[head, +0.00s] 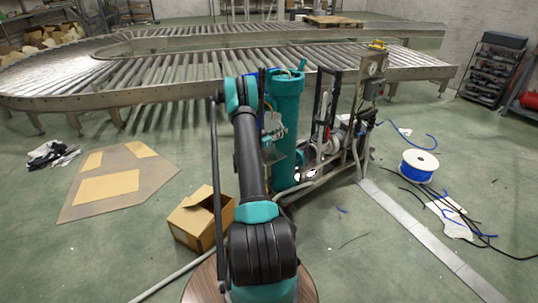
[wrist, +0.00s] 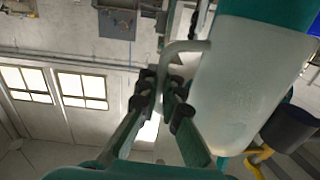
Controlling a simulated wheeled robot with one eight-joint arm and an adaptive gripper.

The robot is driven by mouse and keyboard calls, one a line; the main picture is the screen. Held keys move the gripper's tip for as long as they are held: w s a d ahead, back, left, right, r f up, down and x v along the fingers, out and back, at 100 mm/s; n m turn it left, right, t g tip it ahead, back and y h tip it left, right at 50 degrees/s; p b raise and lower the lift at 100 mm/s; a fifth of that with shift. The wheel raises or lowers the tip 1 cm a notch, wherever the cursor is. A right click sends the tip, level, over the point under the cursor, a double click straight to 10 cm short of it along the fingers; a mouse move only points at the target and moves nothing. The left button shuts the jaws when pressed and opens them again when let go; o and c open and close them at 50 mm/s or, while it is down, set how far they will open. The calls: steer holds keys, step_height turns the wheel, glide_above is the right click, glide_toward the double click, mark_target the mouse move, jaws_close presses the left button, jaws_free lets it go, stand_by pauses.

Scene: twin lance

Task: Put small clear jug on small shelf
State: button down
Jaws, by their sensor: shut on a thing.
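The small clear jug (wrist: 235,90) is large at the right of the wrist view, pale and translucent, with its handle (wrist: 168,65) toward my fingers. My gripper (wrist: 160,95) is shut on the handle. In the head view my gripper (head: 273,130) is out ahead in front of a teal cylinder, and the jug (head: 281,159) shows faintly just below it, partly hidden by my arm. A dark shelf unit (head: 494,68) with items on it stands at the far right; I cannot tell if it is the small shelf.
The teal cylinder (head: 287,110) on a wheeled metal frame stands close by the jug. A roller conveyor (head: 180,70) spans the back. An open cardboard box (head: 190,222), flat cardboard (head: 115,180), and a blue cable spool (head: 419,165) with loose cables lie on the floor.

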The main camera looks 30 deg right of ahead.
step_height(320, 180, down, 10)
steer(key=shift+r, duration=0.1)
stand_by(0.4)
steer(key=c, duration=1.7)
jaws_free()
